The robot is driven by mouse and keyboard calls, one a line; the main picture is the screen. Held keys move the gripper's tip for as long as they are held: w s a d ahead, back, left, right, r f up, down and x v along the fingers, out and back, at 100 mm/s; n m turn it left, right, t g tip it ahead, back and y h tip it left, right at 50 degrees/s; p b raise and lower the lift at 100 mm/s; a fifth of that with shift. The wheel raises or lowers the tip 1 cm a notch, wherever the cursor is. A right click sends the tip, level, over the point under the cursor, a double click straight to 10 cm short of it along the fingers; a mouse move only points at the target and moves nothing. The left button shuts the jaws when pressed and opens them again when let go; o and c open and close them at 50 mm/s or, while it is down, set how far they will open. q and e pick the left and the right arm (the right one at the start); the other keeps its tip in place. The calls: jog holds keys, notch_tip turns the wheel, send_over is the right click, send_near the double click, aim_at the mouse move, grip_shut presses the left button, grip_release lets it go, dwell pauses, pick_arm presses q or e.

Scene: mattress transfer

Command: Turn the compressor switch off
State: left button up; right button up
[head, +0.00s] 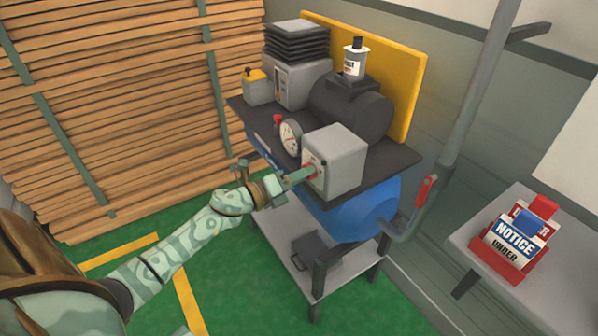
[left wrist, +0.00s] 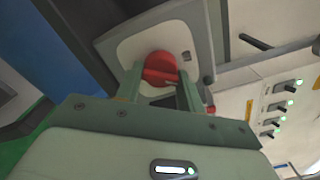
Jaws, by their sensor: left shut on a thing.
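The compressor has a blue tank (head: 350,215) under a dark top plate, with a grey switch box (head: 342,155) on the plate. On the box's front face is a red rotary switch (head: 309,169). It also shows in the left wrist view as a round red knob (left wrist: 159,69) on a pale plate. My left gripper (head: 300,175) reaches the box from the left, and its two fingers are shut on the red switch, one on each side in the left wrist view (left wrist: 157,85). The fingers partly hide the switch in the head view. My right gripper is not in view.
A pressure gauge (head: 290,138) stands just left of the box. A red-handled valve (head: 425,191) is on the pipe at right. A side table (head: 482,215) holds a red tray of notice signs (head: 517,240). Stacked timber (head: 120,110) fills the left; green floor (head: 235,270) is open in front.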

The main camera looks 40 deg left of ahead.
pick_arm(q)
jog(key=shift+r+n+p, duration=0.1)
jog(key=shift+n+p, duration=1.75)
jog(key=shift+n, duration=1.45)
jog(key=o, duration=1)
jog(key=shift+s, duration=0.1)
jog(key=p+v, duration=0.1)
jog(key=v, duration=1.5)
